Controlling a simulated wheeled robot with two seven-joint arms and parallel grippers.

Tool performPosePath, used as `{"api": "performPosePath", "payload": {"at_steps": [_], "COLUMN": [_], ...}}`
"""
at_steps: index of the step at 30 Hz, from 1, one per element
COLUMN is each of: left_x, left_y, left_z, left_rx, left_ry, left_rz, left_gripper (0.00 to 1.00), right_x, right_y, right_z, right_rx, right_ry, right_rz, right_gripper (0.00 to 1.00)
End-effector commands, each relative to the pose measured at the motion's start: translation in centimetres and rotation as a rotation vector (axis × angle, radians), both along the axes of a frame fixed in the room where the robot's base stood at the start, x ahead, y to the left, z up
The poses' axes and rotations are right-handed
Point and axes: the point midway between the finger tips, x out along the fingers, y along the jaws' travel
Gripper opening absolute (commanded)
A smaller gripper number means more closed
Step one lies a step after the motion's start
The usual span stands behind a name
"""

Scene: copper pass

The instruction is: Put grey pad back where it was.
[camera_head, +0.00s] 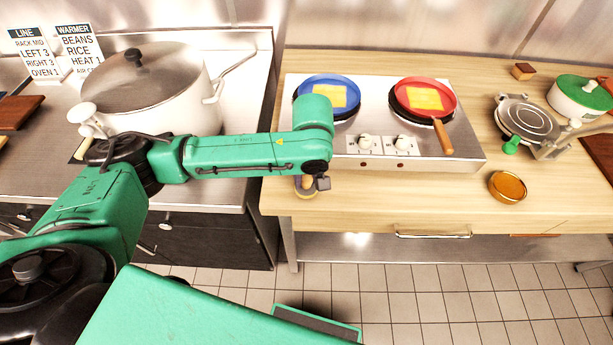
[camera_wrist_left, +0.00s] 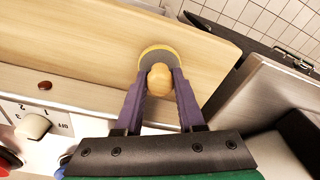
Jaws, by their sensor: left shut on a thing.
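The grey pad (camera_wrist_left: 160,57) is round, with a yellow edge and a pale wooden knob (camera_wrist_left: 160,80) on top. My left gripper (camera_wrist_left: 158,90) is shut on the knob between its purple fingers. In the head view the pad (camera_head: 306,193) shows in part below my left wrist, at the front left corner of the wooden counter (camera_head: 370,183). I cannot tell whether it touches the counter or hangs just above it. My right gripper is not in view.
A steel hob (camera_head: 461,157) carries a blue pan (camera_head: 354,88) and a red pan (camera_head: 425,84), each with yellow food. An amber dish (camera_head: 507,187) and a round press (camera_head: 527,118) stand to the right. A large lidded pot (camera_head: 160,100) is at left. The counter's front strip is mostly clear.

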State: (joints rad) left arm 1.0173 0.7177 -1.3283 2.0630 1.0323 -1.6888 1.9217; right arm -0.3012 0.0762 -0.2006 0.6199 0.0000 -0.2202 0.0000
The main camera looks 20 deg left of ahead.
Motion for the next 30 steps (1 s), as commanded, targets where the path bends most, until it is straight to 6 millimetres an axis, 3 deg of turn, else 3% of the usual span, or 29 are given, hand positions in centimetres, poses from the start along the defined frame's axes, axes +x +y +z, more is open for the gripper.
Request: {"api": "performPosePath", "payload": {"at_steps": [9, 10, 12, 23, 26, 30], "left_x": [0.0, 0.0, 0.0, 0.0, -0.1, -0.4], "left_y": [0.0, 0.0, 0.0, 0.0, -0.2, -0.5], "left_z": [-0.5, -0.6, -0.6, -0.2, 1.2, 4.8], "left_rx": [-0.001, -0.001, -0.001, -0.002, -0.003, -0.004], "left_ry": [-0.001, -0.001, -0.001, -0.003, -0.004, -0.006], "left_rz": [0.0, 0.0, 0.0, 0.0, -0.001, -0.003], "left_gripper": [0.0, 0.42, 0.68, 0.68, 0.68, 0.68], "right_x": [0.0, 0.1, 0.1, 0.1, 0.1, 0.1], "right_y": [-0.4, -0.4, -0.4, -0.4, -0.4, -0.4], "right_z": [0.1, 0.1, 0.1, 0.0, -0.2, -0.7], "right_rx": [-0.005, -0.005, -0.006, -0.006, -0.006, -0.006], "right_ry": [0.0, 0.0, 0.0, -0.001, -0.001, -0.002], "right_rz": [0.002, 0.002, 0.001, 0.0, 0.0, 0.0], "right_gripper": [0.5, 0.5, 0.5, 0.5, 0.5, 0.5]}}
